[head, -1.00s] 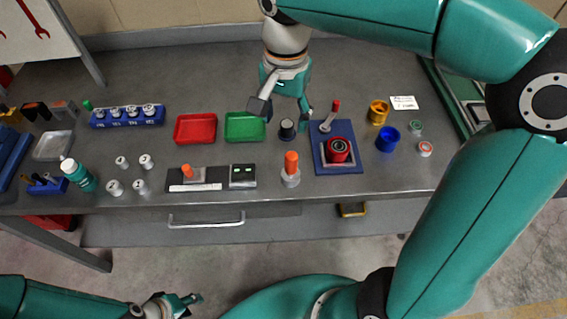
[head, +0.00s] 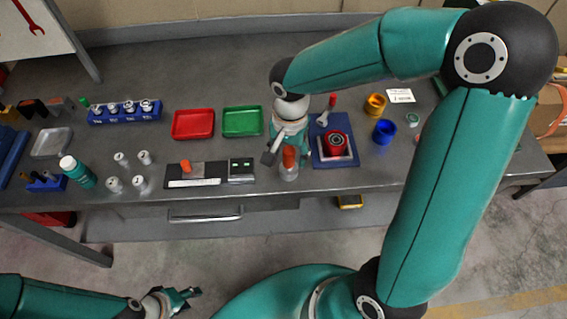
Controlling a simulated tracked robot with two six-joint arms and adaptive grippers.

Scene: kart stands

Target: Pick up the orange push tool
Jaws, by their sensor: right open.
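The orange push tool (head: 289,154) stands upright in a clear-grey round base near the front edge of the bench. My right gripper (head: 287,159) is open and low over it, with one finger to the left of the tool and the other to its right. I cannot tell whether the fingers touch it. My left gripper (head: 184,297) is at the bottom left, in front of the bench and far from the tool; its fingers look apart and empty.
A blue plate (head: 320,156) with a red round part (head: 336,143) lies just right of the tool. A grey fixture (head: 210,170) with an orange knob (head: 185,166) lies to the left. Red (head: 193,124) and green (head: 242,121) trays lie behind. Small white bottles (head: 138,183) stand further left.

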